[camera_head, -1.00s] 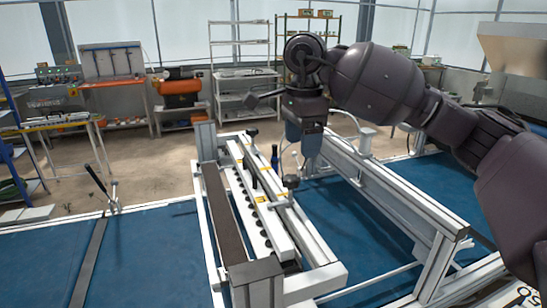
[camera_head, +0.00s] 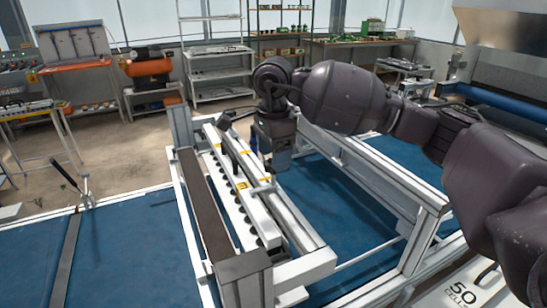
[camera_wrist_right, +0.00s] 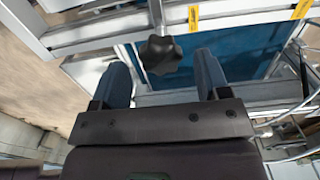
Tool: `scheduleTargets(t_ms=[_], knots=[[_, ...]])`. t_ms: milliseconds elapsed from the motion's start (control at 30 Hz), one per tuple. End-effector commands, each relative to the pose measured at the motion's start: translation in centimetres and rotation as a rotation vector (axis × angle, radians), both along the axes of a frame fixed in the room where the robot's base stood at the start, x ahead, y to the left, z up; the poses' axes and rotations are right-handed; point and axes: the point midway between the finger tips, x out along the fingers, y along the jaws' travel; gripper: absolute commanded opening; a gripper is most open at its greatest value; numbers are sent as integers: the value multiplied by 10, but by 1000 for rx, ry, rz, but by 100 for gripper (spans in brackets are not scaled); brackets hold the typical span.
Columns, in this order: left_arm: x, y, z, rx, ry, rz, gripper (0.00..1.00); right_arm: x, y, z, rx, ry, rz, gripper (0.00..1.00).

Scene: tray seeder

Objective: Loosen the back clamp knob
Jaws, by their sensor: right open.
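The tray seeder (camera_head: 229,269) is a white frame with a long bar of black cups and yellow labels. A dark clamp knob (camera_head: 224,121) stands at the far end of this bar, left of my right gripper (camera_head: 275,168). My right gripper points down over the bar's right side; the arm hides part of the frame. In the right wrist view, a black star-shaped knob (camera_wrist_right: 161,54) on a metal rod shows between the open, empty fingers (camera_wrist_right: 160,82), just beyond their tips. I cannot tell from this view whether it is the back one. My left gripper is not in view.
A white rail (camera_head: 385,170) runs to the right of the gripper. A blue surface (camera_head: 115,240) lies left of the frame, with a lever (camera_head: 86,192) standing on it. Shelves, an orange machine (camera_head: 148,68) and benches stand far behind.

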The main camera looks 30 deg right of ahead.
Motion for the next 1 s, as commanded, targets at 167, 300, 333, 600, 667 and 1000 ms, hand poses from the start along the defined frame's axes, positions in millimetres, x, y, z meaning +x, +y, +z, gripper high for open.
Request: scheduleTargets(t_ms=[167, 300, 333, 600, 667, 1000], knots=[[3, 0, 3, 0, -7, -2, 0, 0, 0, -13, 1, 0, 0, 69], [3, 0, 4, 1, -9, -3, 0, 0, 0, -16, 1, -1, 0, 69], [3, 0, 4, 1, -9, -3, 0, 0, 0, -16, 1, -1, 0, 69], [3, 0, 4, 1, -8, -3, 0, 0, 0, -16, 0, 0, 0, 54], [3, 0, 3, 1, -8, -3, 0, 0, 0, -16, 0, 0, 0, 45], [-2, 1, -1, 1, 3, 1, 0, 0, 0, -16, 0, 0, 8, 20]])
